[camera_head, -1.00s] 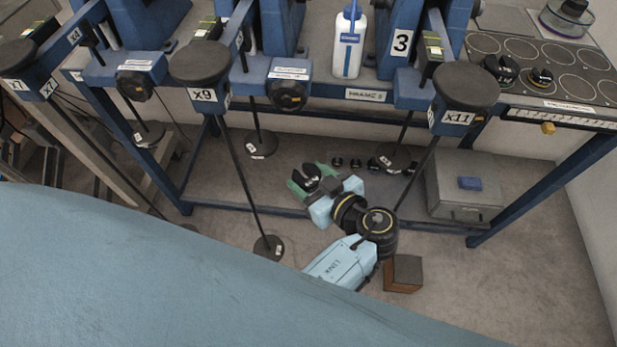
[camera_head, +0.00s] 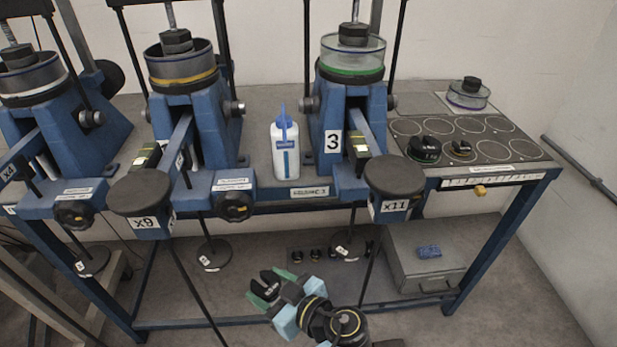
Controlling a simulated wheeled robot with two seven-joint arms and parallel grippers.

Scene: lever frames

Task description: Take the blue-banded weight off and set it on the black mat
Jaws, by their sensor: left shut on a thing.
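My left gripper (camera_head: 267,285), with green-edged fingers, is shut on a dark slotted weight (camera_head: 265,283). It is low, in front of the bench and below the tabletop; I cannot make out the weight's band colour. The black mat (camera_head: 512,133) with ringed places lies on the right end of the bench. Weight hangers hang below the levers: left (camera_head: 92,262), middle (camera_head: 210,254) and right (camera_head: 346,248). My right gripper is not in view.
A white-and-blue bottle (camera_head: 285,150) stands between two blue lever frames. Round lever ends marked x9 (camera_head: 140,192) and x11 (camera_head: 394,176) jut forward. A grey box (camera_head: 432,268) and several small dark weights (camera_head: 315,254) are under the bench. Most mat rings are empty.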

